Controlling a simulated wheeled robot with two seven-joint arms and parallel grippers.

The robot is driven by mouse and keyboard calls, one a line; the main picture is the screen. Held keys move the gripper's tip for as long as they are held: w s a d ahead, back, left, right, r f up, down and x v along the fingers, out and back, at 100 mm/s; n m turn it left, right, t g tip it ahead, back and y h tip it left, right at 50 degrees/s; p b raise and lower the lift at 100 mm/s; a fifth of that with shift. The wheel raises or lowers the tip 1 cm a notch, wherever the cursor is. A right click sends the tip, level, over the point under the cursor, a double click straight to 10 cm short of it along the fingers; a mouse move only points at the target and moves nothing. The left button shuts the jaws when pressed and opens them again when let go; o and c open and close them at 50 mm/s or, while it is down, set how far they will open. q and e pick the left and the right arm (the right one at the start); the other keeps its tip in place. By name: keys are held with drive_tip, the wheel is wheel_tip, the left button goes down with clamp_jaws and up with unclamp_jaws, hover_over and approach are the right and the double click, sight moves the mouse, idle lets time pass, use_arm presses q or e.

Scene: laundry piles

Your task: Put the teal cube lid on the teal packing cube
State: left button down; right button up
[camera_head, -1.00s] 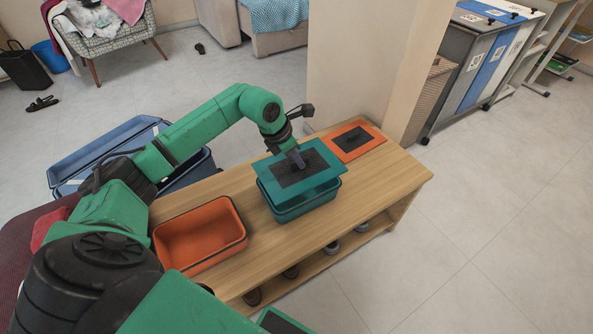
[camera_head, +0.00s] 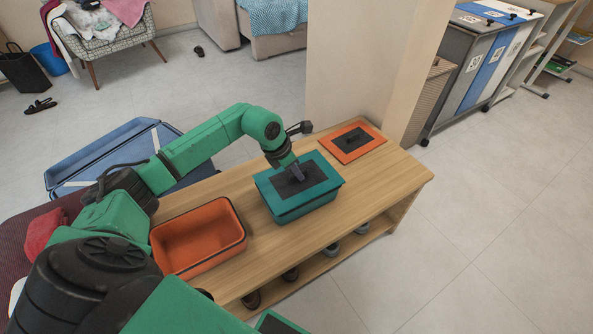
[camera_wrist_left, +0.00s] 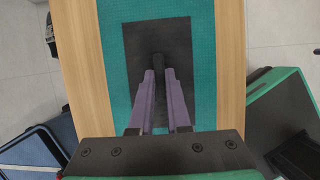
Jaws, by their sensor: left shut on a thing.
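The teal cube lid (camera_head: 318,172), a teal panel with a dark grey centre, lies over the top of the teal packing cube (camera_head: 310,206) on the wooden bench. It covers the opening and looks roughly level; I cannot tell whether its edges are fully seated. My left gripper (camera_head: 297,172) points down at the lid's centre and is shut on its dark handle. In the left wrist view the lid (camera_wrist_left: 203,60) fills the middle, with the fingers (camera_wrist_left: 160,78) closed around the handle (camera_wrist_left: 158,62). My right gripper is not in view.
An open, empty-looking orange packing cube (camera_head: 197,238) stands left of the teal one on the bench (camera_head: 370,195). An orange lid (camera_head: 352,142) lies flat at the back. A blue open suitcase (camera_head: 105,150) is behind the arm. Shoes stand on the lower shelf.

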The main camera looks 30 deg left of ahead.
use_arm(q)
drive_tip(key=shift+f, duration=0.15)
drive_tip(key=c, duration=0.9)
unclamp_jaws()
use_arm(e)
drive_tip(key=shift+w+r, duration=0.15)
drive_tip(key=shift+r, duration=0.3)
use_arm(q)
drive_tip(key=shift+r, duration=0.25)
drive_tip(key=shift+w+p+v, duration=0.25)
drive_tip(key=shift+p+v, duration=0.45)
drive_tip(key=shift+v, duration=0.5)
drive_tip(key=p+v, duration=0.1)
drive_tip(key=v, duration=0.9)
drive_tip(key=shift+s+r, duration=0.2)
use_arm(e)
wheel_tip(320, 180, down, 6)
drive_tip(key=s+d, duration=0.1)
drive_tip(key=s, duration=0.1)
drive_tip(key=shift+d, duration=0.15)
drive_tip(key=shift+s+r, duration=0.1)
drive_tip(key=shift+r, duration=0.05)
